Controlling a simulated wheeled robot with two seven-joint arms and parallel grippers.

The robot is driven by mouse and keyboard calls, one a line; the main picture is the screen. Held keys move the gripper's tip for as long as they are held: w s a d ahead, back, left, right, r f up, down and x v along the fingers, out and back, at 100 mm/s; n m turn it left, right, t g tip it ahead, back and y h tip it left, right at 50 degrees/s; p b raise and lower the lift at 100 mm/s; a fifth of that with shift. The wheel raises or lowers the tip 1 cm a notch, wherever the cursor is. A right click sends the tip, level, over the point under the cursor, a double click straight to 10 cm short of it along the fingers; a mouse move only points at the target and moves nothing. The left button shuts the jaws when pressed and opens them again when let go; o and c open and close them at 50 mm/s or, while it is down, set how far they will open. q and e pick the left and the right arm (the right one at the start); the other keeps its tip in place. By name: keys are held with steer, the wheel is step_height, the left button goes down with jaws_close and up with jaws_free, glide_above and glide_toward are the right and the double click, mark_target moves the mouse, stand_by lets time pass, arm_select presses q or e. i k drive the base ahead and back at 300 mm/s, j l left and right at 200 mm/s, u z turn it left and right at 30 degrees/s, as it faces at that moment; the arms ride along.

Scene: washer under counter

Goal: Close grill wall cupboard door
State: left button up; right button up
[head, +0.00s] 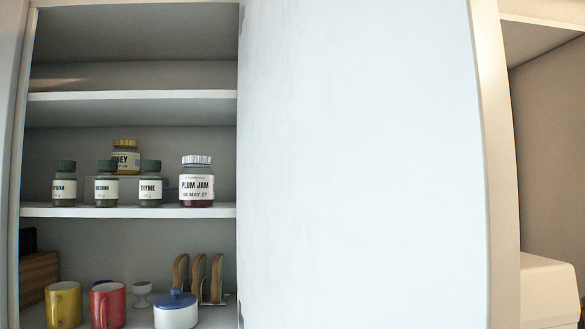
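The cupboard door (365,165) is a large plain pale panel filling the middle of the head view. It stands open, with the cupboard interior (130,150) exposed to its left. A beige upright edge (497,165) runs down the panel's right side. No handle or grill is visible on the face I see. Neither of my grippers is in view.
The middle shelf (130,211) holds several labelled jars, including plum jam (196,182). Below are a yellow mug (64,304), a red mug (107,304), a blue-lidded pot (176,309) and a rack (200,278). A pale object (549,290) stands at lower right.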

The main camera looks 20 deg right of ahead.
mark_target(377, 182)
steer(key=l+u, duration=0.15)
steer(key=l, duration=0.2)
steer(key=k+l+u, duration=0.15)
steer(key=l, duration=0.2)
steer(key=l+u, duration=0.15)
steer(key=l, duration=0.2)
steer(key=k+l+u, duration=0.1)
steer(key=k+l, duration=0.1)
steer(key=l, duration=0.1)
